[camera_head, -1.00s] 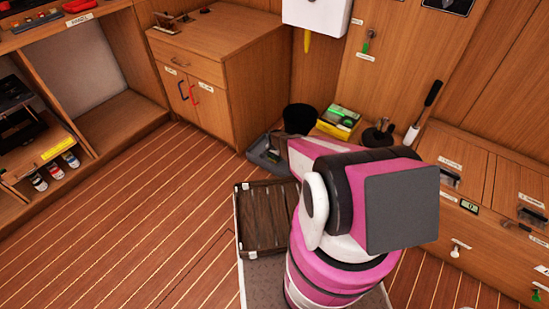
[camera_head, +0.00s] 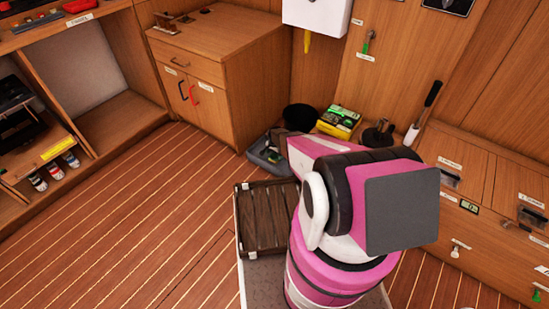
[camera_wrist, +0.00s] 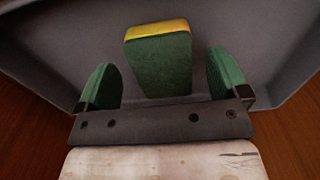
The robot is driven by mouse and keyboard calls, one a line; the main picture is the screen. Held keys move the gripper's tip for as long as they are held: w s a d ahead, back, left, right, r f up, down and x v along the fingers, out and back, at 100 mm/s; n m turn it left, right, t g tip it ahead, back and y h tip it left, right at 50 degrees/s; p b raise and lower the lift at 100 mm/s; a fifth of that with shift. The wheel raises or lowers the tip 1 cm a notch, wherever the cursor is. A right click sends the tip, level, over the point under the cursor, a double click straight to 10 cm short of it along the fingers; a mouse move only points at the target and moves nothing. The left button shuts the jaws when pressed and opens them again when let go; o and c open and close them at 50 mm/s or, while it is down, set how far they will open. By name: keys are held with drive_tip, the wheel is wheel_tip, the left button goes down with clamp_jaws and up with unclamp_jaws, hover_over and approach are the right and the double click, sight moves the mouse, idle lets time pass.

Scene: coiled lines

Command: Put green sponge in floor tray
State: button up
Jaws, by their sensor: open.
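The green sponge (camera_wrist: 158,66) has a yellow layer along its top edge in the wrist view. It is over the grey inside of the floor tray, and I cannot tell how firmly it rests there. My gripper (camera_wrist: 165,82) is open, with one green finger pad on each side of the sponge and a visible gap at both sides. The floor tray (camera_wrist: 60,45) surrounds the sponge and finger pads in the wrist view. In the head view the blue-grey tray (camera_head: 258,158) stands on the floor, partly hidden by my arm, which also hides the sponge.
A black round container (camera_head: 300,115) and a yellow-green box (camera_head: 339,121) stand just behind the tray. A wooden cabinet (camera_head: 215,75) is at the back left. A dark slatted crate (camera_head: 262,222) is in front of the tray. The striped floor at left is clear.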

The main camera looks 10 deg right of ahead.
sight(275, 156)
wheel_tip(275, 156, up, 9)
drive_tip(key=s+r+n, duration=0.3)
drive_tip(key=s+r, duration=0.6)
drive_tip(key=r, duration=0.4)
drive_tip(key=s+d+r+n, duration=0.1)
drive_tip(key=s+r+n, duration=0.2)
drive_tip(key=s+r, duration=0.7)
drive_tip(key=s+r+n, duration=0.3)
drive_tip(key=s+r, duration=0.7)
drive_tip(key=r, duration=0.6)
drive_tip(key=shift+d, duration=0.15)
